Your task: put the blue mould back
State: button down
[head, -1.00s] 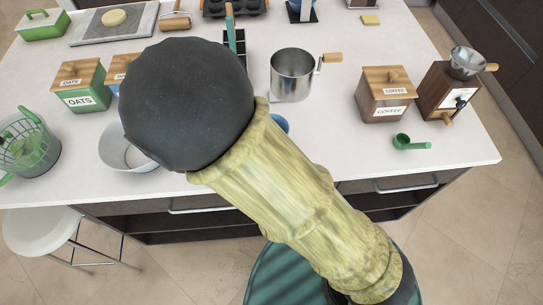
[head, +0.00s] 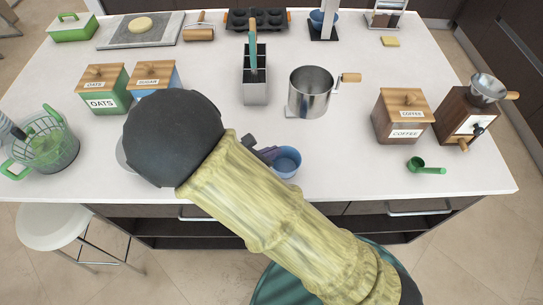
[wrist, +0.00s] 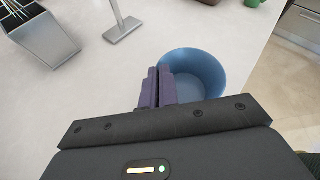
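The blue mould (head: 287,163) is a small round open cup near the front of the counter, right of my arm. In the wrist view the mould (wrist: 200,80) shows its open top, just right of the purple fingers. My gripper (head: 266,154) is at the mould's left side, partly hidden by my forearm. In the wrist view my gripper (wrist: 157,86) has its fingers close together, with the mould's left wall between them. I cannot tell whether the mould's base touches the counter. The black muffin tray (head: 257,20) lies at the back.
A metal sifter (head: 311,92), a grey utensil holder (head: 256,93) and a coffee box (head: 402,118) stand beyond the mould. A green scoop (head: 424,167) lies to the right. The counter between sifter and coffee box is clear.

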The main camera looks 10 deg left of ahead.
jog(key=shift+f, duration=1.35)
jog(key=shift+f, duration=0.15)
jog(key=c, duration=1.7)
grip_release()
